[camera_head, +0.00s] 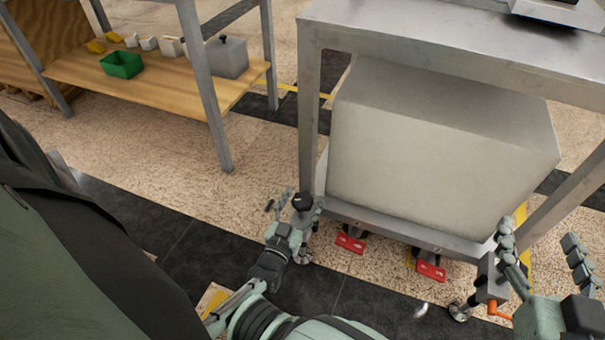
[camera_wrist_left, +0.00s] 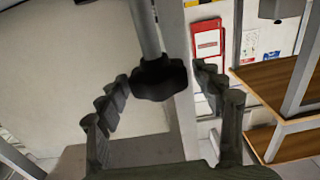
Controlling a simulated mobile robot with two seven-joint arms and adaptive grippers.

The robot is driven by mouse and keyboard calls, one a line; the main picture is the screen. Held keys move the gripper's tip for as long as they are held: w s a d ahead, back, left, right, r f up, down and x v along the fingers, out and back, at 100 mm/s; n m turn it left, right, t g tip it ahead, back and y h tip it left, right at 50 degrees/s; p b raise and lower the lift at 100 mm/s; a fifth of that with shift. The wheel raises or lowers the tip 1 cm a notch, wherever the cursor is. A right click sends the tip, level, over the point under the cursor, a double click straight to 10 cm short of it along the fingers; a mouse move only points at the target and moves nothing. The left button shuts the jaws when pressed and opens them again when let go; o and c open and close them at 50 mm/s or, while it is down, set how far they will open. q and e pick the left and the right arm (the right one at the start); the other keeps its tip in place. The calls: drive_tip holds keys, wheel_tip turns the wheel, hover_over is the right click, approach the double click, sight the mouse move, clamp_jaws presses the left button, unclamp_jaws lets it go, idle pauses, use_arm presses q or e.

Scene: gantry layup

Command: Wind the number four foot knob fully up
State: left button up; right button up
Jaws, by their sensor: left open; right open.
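A black lobed knob (camera_head: 302,201) shows between the fingers of my left gripper (camera_head: 294,203), near the lower left corner of the metal stand. In the left wrist view the knob (camera_wrist_left: 158,78) sits on a grey metal stem, between the two spread fingers of my left gripper (camera_wrist_left: 162,108). A gap shows beside the knob on both sides. My right gripper (camera_head: 541,252) is open and apparently empty at the lower right, near an orange handle (camera_head: 498,311). I cannot read any number on the knob.
The metal stand (camera_head: 440,45) has a large grey box (camera_head: 430,150) under its top. Red pedals (camera_head: 350,243) lie low at its front. A wooden shelf (camera_head: 150,88) with a green bin (camera_head: 122,64) stands at upper left. Floor between is clear.

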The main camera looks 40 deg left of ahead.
use_arm(q)
wheel_tip(320, 180, up, 10)
idle(0.6)
